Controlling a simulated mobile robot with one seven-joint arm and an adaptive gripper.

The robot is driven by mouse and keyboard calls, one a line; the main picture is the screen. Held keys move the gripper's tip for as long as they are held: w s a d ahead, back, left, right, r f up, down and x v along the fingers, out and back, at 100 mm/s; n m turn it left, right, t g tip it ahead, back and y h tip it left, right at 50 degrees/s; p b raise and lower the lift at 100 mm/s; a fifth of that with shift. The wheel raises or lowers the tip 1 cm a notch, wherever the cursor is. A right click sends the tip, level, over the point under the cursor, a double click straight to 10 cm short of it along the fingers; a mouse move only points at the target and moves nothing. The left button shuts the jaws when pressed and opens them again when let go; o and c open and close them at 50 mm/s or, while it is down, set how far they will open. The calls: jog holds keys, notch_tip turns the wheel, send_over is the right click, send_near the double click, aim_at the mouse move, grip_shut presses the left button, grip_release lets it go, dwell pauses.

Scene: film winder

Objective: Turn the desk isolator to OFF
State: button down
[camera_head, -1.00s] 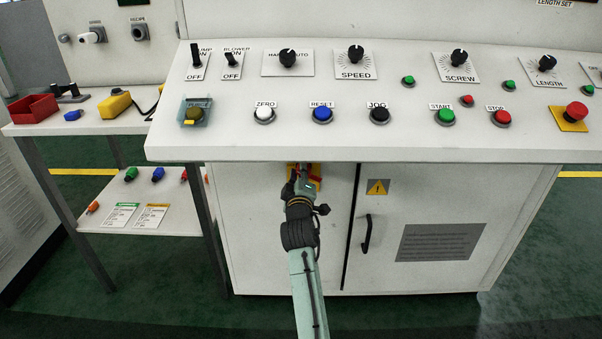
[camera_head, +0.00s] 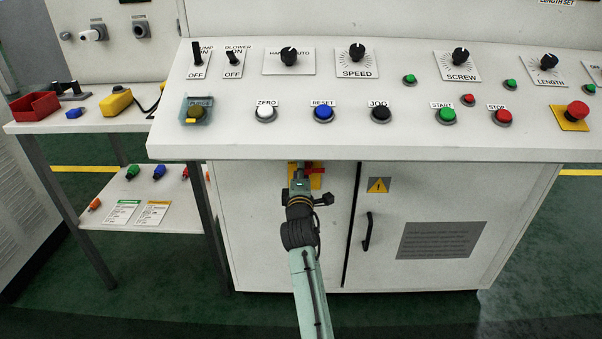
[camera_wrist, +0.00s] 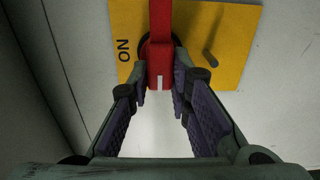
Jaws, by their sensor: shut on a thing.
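The isolator's red handle (camera_wrist: 160,42) stands out from a yellow plate (camera_wrist: 228,50) in the wrist view. The word ON is printed sideways at the plate's left; I see no OFF mark. The handle runs up and down in that picture, with a white line near its lower end. My gripper (camera_wrist: 160,82) is shut on the handle, one finger on each side. In the head view, my gripper (camera_head: 301,178) is at the cabinet front just below the console edge. It hides much of the yellow plate (camera_head: 318,183); the red handle (camera_head: 316,170) shows level to the right.
The console (camera_head: 400,148) with its knobs and buttons overhangs my gripper closely. A cabinet door with a black handle (camera_head: 367,231) is to the right. A side table (camera_head: 120,126) with a red bin (camera_head: 35,106) stands to the left. The floor in front is free.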

jog(key=c, duration=1.5)
grip_release()
jog(key=s, duration=1.2)
